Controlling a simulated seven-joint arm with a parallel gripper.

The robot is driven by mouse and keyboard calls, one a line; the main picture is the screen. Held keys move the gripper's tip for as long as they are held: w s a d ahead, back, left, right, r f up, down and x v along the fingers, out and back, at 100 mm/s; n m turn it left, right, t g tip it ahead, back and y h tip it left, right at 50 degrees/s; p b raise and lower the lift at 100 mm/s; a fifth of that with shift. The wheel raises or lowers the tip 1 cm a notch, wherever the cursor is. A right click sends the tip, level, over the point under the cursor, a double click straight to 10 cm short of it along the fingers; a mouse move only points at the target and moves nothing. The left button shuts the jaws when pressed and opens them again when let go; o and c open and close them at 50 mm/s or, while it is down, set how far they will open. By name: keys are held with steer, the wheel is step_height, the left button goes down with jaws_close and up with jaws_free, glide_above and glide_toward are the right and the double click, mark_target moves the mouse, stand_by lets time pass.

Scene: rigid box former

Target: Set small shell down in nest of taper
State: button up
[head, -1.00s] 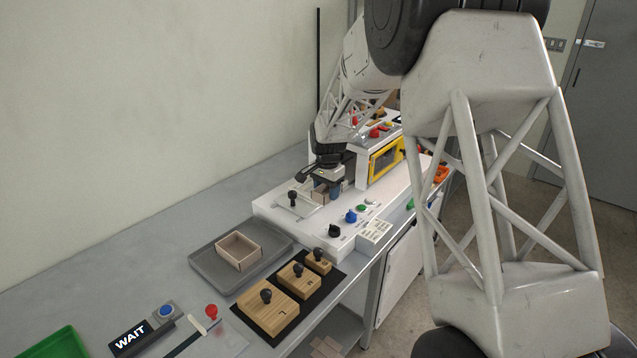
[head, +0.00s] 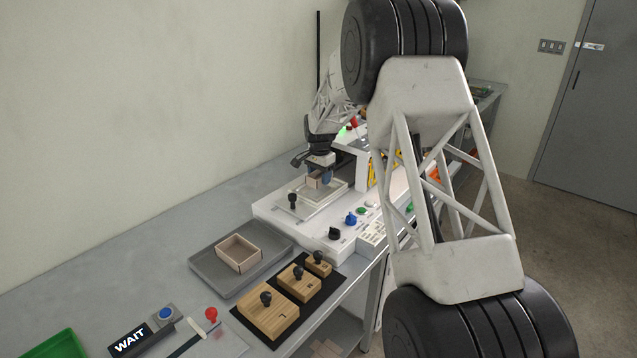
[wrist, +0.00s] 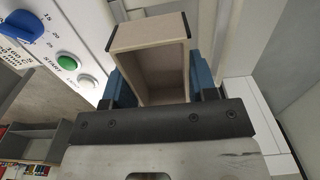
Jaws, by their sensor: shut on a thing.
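The small shell (head: 313,182) is a small open tan cardboard box with dark corner edges. My gripper (head: 320,177) is shut on it by blue fingers. In the wrist view the shell (wrist: 150,65) sits between the fingers of my gripper (wrist: 155,88), its open side facing the camera. In the head view it is above the pale recessed plate (head: 325,199) on the white machine (head: 290,222), which looks like the taper's nest. I cannot tell whether the shell touches the plate; my gripper partly hides the spot.
Knobs and buttons, including a blue knob (head: 351,219), line the machine's front. A grey tray (head: 205,262) with a larger tan box (head: 238,254) lies in front. Wooden blocks with black knobs (head: 268,313) stand on a black mat. A WAIT sign (head: 130,340) is at lower left.

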mark_target(318, 178)
steer(key=shift+w+a+f, duration=0.1)
steer(key=shift+w, duration=1.05)
steer(key=shift+f, duration=1.75)
steer(key=shift+f, duration=0.6)
steer(key=o, duration=0.9)
steer(key=shift+r, duration=0.15)
step_height(318, 178, up, 13)
